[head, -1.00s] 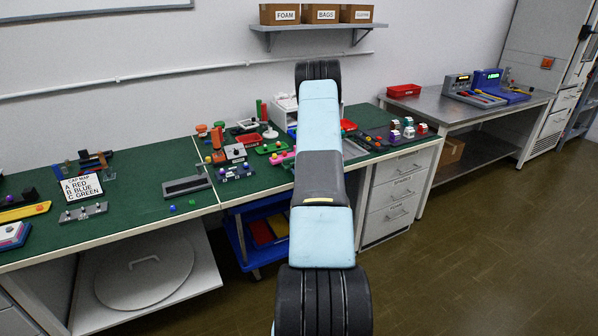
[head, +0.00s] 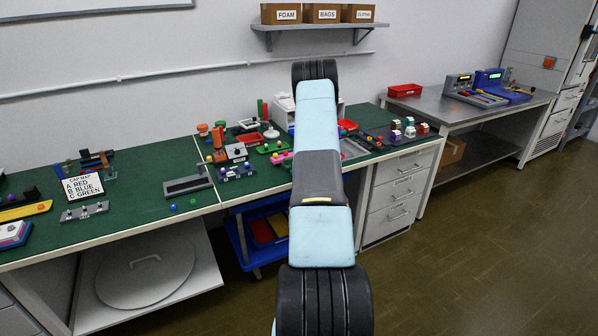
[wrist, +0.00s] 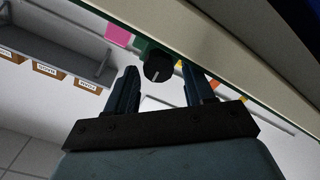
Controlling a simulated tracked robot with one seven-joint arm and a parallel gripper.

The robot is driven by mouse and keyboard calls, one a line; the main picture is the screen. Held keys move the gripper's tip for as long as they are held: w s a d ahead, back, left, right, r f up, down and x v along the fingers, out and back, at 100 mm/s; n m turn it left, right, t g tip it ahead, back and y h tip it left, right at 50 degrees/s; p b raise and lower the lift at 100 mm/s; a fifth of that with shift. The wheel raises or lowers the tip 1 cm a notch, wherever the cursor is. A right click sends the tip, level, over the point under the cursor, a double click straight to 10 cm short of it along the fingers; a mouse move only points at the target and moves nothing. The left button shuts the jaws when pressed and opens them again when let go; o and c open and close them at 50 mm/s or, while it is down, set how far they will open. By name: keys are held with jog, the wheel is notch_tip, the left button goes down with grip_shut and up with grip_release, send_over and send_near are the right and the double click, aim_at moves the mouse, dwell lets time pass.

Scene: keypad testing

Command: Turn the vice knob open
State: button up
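In the wrist view a dark round knob (wrist: 158,68) with a pale pointer line stands against a green part, beyond and between my fingertips. I cannot tell for sure that it is the vice knob. My gripper (wrist: 158,72) is open, with a clear gap between its two dark fingers and nothing visibly held. Contact between fingers and knob does not show. In the head view my own arm hides the gripper and part of the bench, and I cannot pick out the vice there.
The green bench (head: 130,220) carries several small fixtures. A shelf with boxes (head: 327,13) hangs above. A metal table (head: 430,108) stands right. The floor at right is clear.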

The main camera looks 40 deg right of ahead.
jog(key=shift+a+f, duration=0.1)
jog(key=v, duration=1.3)
jog(key=shift+s, duration=0.35)
